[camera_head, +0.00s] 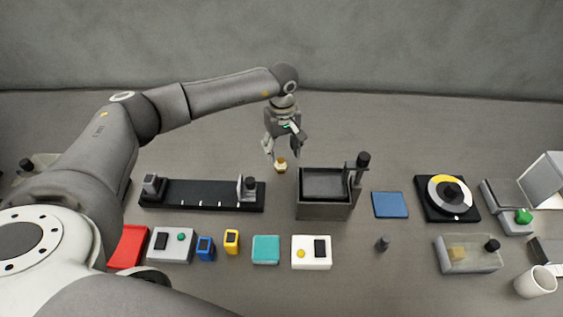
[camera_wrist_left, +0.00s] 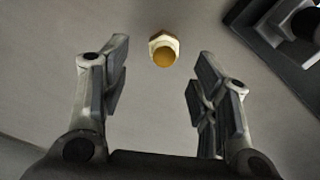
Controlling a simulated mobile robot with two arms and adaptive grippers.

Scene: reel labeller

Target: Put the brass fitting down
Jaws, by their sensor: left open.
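The brass fitting (camera_head: 280,167) is a small piece with a golden-brown round top and a paler hexagonal body. It is on the bare grey table, left of the dark open box. My left gripper (camera_head: 284,156) is over it, pointing down, with the fingers spread. In the left wrist view the fitting (camera_wrist_left: 163,49) shows just past the open fingertips (camera_wrist_left: 160,72), in line with the gap, with clear space on both sides. Neither finger touches it there. My right gripper is not in view.
A dark open box (camera_head: 325,209) with a black-knobbed post stands right of the fitting. A black rail (camera_head: 200,204) with end blocks lies to the left. A blue pad (camera_head: 390,205) and a reel plate (camera_head: 424,209) are farther right. The table behind is clear.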

